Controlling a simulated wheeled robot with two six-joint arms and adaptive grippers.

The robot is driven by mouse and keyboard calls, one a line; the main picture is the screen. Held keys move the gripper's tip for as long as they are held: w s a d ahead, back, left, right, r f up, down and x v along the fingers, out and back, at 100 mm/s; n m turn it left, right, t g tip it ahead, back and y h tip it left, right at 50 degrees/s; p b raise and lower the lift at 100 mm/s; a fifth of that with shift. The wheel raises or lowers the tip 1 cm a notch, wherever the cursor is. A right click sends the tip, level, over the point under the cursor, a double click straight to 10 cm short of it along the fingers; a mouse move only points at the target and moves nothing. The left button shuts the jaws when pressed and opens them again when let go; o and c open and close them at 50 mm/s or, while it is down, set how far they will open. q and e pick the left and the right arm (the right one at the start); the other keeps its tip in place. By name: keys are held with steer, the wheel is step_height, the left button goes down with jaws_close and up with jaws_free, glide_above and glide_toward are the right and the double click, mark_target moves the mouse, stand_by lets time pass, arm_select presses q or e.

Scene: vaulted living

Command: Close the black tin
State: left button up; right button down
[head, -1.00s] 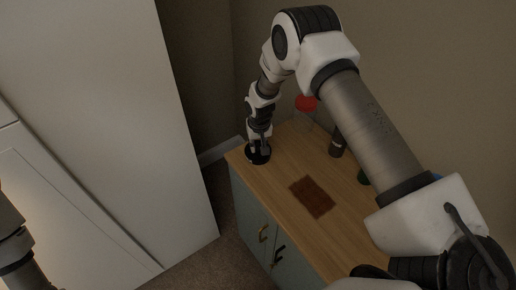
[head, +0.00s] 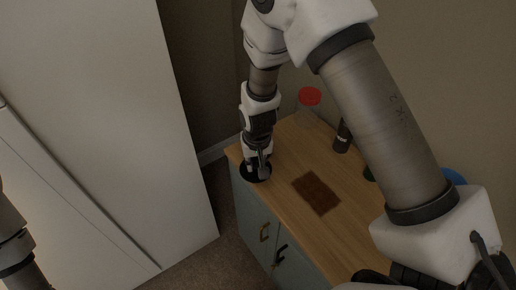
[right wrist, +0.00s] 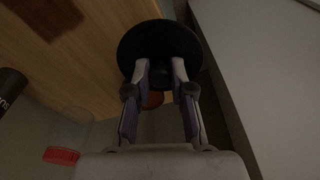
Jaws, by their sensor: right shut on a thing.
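A round black disc-shaped piece (head: 249,174), which looks like the black tin's lid, is at the near left corner of the cabinet top. My right gripper (head: 259,173) points down at it from above. In the right wrist view the black disc (right wrist: 140,40) fills the space at the fingertips, and my right gripper (right wrist: 161,68) is shut on its small middle knob. The tin's body cannot be made out under the disc, so I cannot tell whether the disc rests on it. My left gripper is out of view; only part of my left arm shows.
A brown mat (head: 316,194) lies on the wooden cabinet top (head: 285,160). A red-lidded clear jar (head: 309,96) and a dark bottle (head: 343,137) stand toward the back. Green and blue items are partly hidden by my right arm. A tall white cupboard (head: 90,110) stands at left.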

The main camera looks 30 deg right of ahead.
mark_target(255, 177)
steer(key=shift+s+a+b, duration=0.4)
steer(key=shift+s+b, duration=0.1)
steer(key=shift+s, duration=0.1)
steer(key=c, duration=1.9)
jaws_free()
steer(key=shift+s+a+r+b, duration=0.1)
steer(key=shift+s+a+b, duration=0.35)
steer(key=shift+s, duration=0.2)
steer(key=shift+s+r, duration=0.1)
